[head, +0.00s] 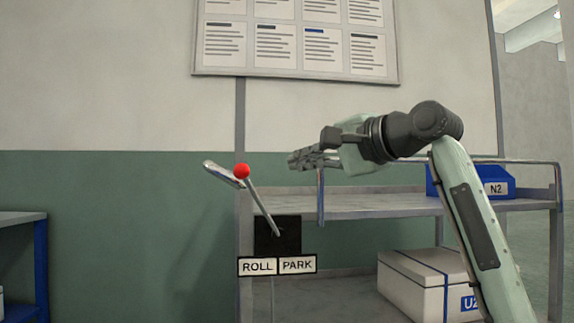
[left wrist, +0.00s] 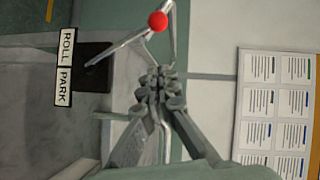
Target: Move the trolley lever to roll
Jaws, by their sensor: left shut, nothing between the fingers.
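The trolley lever (head: 260,207) is a thin metal rod with a red ball knob (head: 241,171) on top. It rises from a black plate (head: 290,235) and leans up to the left, toward the ROLL side. Below the plate are the labels ROLL (head: 257,267) and PARK (head: 297,265). My left gripper (head: 293,160) is shut and empty, pointing left, to the right of the knob and apart from it. In the left wrist view the closed fingertips (left wrist: 160,88) show below the red knob (left wrist: 157,20). My right gripper is not in view.
A blue-legged table (head: 40,265) is at far left. A notice board (head: 295,75) hangs behind.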

